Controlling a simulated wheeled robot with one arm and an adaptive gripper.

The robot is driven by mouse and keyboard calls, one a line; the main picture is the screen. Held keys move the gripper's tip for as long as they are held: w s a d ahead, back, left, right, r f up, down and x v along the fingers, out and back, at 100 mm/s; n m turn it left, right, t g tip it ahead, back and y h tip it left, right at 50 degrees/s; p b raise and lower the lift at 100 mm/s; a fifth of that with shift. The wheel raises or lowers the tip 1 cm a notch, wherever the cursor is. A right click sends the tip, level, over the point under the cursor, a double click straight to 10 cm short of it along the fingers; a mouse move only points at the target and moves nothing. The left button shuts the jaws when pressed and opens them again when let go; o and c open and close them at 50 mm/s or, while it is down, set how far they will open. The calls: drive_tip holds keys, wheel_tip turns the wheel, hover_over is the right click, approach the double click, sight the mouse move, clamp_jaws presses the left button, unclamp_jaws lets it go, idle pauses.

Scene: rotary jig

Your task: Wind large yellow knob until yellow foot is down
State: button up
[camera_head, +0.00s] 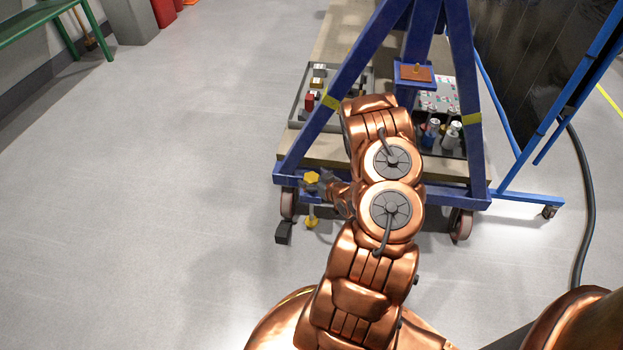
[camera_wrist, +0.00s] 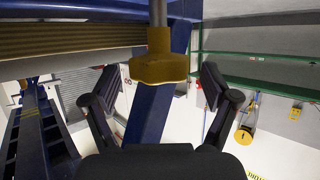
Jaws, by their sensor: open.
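The large yellow knob (camera_head: 311,178) is at the front left corner of the blue wheeled frame (camera_head: 380,192). The yellow foot (camera_head: 311,223) is below it, close to the floor; I cannot tell whether it touches. My gripper (camera_head: 327,182) is at the knob from the right, partly hidden by my arm. In the wrist view the knob (camera_wrist: 158,69) sits on a grey rod, between and beyond the two spread fingers of my gripper (camera_wrist: 160,76). There is a gap on each side of the knob, and the gripper is open and empty. The foot is not clear in the wrist view.
A caster wheel (camera_head: 288,204) and a small black block (camera_head: 284,232) are by the foot. The frame's deck holds a grey tray (camera_head: 297,110) of parts and a bin of bottles (camera_head: 440,135). Floor to the left is clear. A cable (camera_head: 587,200) lies at right.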

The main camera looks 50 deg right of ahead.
drive_tip(key=shift+w+d+f, duration=0.1)
drive_tip(key=shift+w+f, duration=0.15)
drive_tip(key=shift+w, duration=0.3)
drive_tip(key=c, duration=1.2)
